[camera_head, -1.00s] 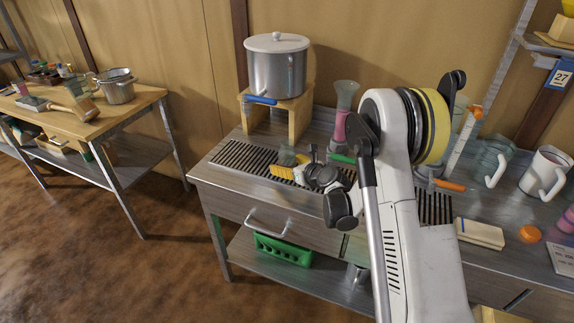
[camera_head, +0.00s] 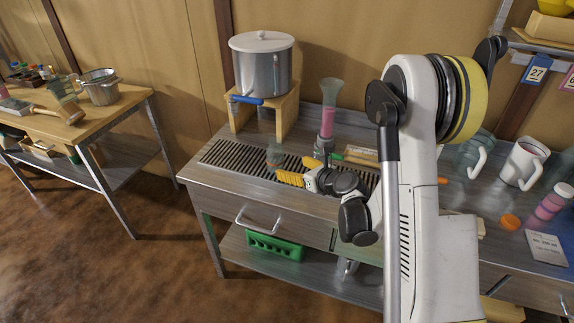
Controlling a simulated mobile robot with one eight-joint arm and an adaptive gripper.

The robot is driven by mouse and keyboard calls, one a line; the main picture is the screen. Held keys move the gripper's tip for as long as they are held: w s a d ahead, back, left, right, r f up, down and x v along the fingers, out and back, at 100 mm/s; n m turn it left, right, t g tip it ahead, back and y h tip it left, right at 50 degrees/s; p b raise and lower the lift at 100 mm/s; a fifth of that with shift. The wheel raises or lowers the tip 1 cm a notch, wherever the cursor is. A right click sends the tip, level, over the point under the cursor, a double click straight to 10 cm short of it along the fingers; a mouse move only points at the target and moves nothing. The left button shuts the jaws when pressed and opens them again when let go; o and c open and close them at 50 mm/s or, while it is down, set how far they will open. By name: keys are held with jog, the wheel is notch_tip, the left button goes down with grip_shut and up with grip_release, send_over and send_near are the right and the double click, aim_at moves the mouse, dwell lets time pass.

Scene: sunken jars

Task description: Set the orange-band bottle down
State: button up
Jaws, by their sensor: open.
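A small greenish glass vessel (camera_head: 274,155), which seems to be the orange-band bottle, stands on the slotted grate (camera_head: 228,155) of the metal bench. A dull orange-brown tone shows low on it, but it is too small to make out a band clearly. My gripper (camera_head: 290,169), with yellow fingers, is low over the grate just right of and in front of the vessel. It is open, and I see nothing held between the fingers. Whether a finger touches the vessel, I cannot tell. My wrist and arm hide part of the grate and bench to the right.
A lidded steel pot (camera_head: 262,68) sits on a wooden stand (camera_head: 285,112) behind. A tall vessel with pink contents (camera_head: 327,122) stands right of it. Mugs (camera_head: 522,163), an orange disc (camera_head: 511,222) and a white card (camera_head: 547,246) are at right. The grate's left end is clear.

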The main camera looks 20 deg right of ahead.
jog(key=s+d+r+m+t+h, duration=0.2)
jog(key=d+r+m+t+h, duration=0.1)
jog(key=r+m, duration=0.8)
jog(key=s+d+r+m+t+h, duration=0.15)
jog(key=r+m+h, duration=0.45)
jog(key=r, duration=1)
jog(key=s+d+f+m+g, duration=0.1)
jog(key=s+f+m+g, duration=0.15)
jog(key=s+m, duration=0.55)
jog(key=s+f+m+g, duration=0.2)
jog(key=s+m+g, duration=0.1)
jog(key=s+m, duration=0.55)
jog(key=s+a+f+m+g+y, duration=0.4)
jog(key=s+a+f+m, duration=0.2)
jog(key=s, duration=0.5)
jog(key=a+f, duration=0.1)
jog(key=a, duration=0.1)
jog(key=shift+s+a+f+g, duration=0.3)
jog(key=shift+a+f+g, duration=0.05)
jog(key=shift+a+g, duration=0.05)
